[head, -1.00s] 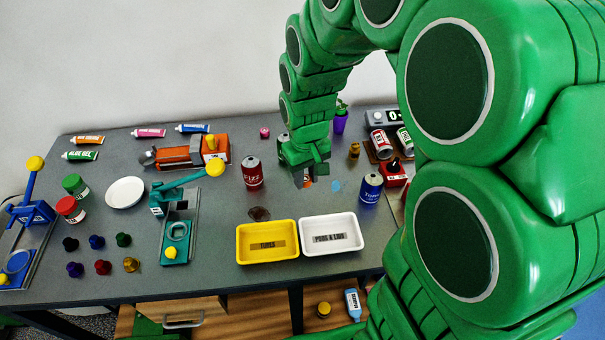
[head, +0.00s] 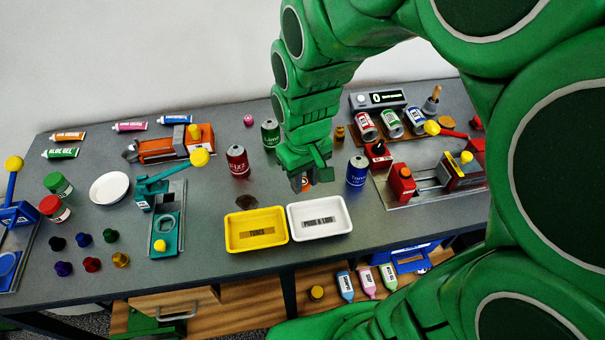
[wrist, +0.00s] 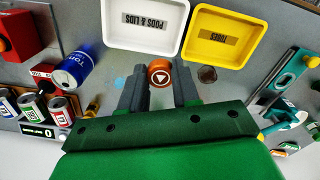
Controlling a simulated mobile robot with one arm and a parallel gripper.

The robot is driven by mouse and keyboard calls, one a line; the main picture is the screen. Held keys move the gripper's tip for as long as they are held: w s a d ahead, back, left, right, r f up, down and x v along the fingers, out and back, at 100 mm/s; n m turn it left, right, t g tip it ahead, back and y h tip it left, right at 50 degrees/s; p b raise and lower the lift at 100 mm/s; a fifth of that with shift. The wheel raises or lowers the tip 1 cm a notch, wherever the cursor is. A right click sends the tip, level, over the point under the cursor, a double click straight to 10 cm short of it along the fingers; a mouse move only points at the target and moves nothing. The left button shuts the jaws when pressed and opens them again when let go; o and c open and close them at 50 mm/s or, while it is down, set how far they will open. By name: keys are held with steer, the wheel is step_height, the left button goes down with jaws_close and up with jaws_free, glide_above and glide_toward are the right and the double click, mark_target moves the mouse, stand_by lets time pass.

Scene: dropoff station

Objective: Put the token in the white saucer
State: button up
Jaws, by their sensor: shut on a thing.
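The token is an orange disc with a white triangle (wrist: 160,74), between my gripper's fingertips in the wrist view. In the head view a bit of its orange (head: 306,187) shows under my gripper (head: 302,181). My gripper (wrist: 160,82) is shut on the token, close above the grey table behind the trays; the exact height is hard to tell. The white saucer (head: 110,188) is a round, empty dish at the left of the table, far left of my gripper.
A yellow tray (head: 285,239) and a white tray (head: 347,230) stand in front of my gripper. A red can (head: 238,162), a green can (head: 270,134) and a blue can (head: 357,171) stand around it. A teal press (head: 166,215) stands between saucer and trays.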

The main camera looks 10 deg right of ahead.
steer(key=shift+r, duration=0.1)
step_height(320, 180, up, 5)
steer(key=shift+f, duration=0.15)
steer(key=shift+w+a+r, duration=0.2)
steer(key=shift+w+a, duration=0.1)
steer(key=shift+w, duration=0.2)
steer(key=w+a+r+n, duration=0.2)
steer(key=w+a+r, duration=0.1)
steer(key=w+a, duration=0.7)
steer(key=n, duration=0.6)
glide_above(113, 190)
step_height(113, 190, down, 4)
steer(key=r, duration=0.1)
steer(key=shift+s+f, duration=0.1)
steer(key=shift+f, duration=8.45)
